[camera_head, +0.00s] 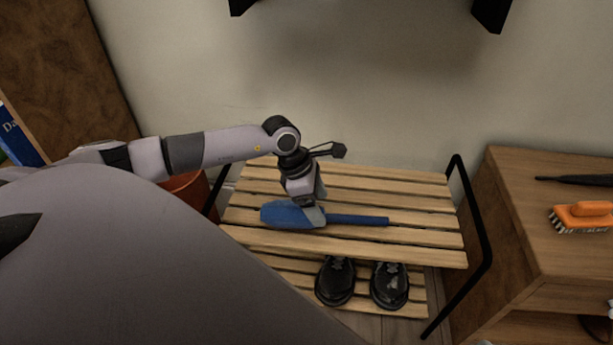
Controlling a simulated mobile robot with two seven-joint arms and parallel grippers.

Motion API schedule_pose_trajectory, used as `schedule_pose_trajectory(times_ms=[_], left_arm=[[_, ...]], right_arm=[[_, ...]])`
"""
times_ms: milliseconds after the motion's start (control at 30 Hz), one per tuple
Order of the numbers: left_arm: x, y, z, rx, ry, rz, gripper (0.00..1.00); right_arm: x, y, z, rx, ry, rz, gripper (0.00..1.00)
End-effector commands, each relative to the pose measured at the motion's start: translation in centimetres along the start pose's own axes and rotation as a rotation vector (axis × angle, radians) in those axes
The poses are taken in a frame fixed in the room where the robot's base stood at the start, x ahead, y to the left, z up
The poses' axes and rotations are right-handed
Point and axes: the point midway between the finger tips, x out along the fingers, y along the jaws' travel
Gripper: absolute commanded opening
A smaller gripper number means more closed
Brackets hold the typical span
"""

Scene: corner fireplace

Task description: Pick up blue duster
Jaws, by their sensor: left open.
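The blue duster (278,214) lies across the top slats of a wooden shoe rack (440,242). Its wide head is to the left and its thin handle points right. My left gripper (312,214) reaches down from above at the place where head and handle meet. It is open, with a finger in front of the duster. The far finger and the duster's middle are partly hidden by the gripper, so I cannot tell if they touch. My right gripper does not show.
Black shoes (389,285) stand on the rack's lower shelf. A wooden cabinet (540,240) at right holds an orange brush (582,215) and a dark thin object (575,180). A reddish-brown bin (187,188) is behind my left arm. The wall is close behind the rack.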

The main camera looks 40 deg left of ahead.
Motion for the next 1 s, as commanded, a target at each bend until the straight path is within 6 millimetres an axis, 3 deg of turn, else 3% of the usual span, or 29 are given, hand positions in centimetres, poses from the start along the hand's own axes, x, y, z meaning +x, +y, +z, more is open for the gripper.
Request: schedule_pose_trajectory(times_ms=[300,633,667,833,1000], left_arm=[[4.7,0.3,0.1,-0.001,-0.004,-0.003,0.75],[5.3,0.3,0.2,-0.002,-0.004,-0.002,0.75],[5.3,0.3,0.2,-0.002,-0.004,-0.002,0.71],[5.3,0.3,0.2,-0.002,-0.005,-0.002,0.16],[5.3,0.3,0.3,-0.002,-0.005,-0.002,0.16]], right_arm=[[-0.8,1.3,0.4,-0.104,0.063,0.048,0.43],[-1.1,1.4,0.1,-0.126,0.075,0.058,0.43],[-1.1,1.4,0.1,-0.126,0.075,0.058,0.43],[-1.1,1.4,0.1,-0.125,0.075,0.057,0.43],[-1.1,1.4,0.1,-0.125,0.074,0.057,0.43]])
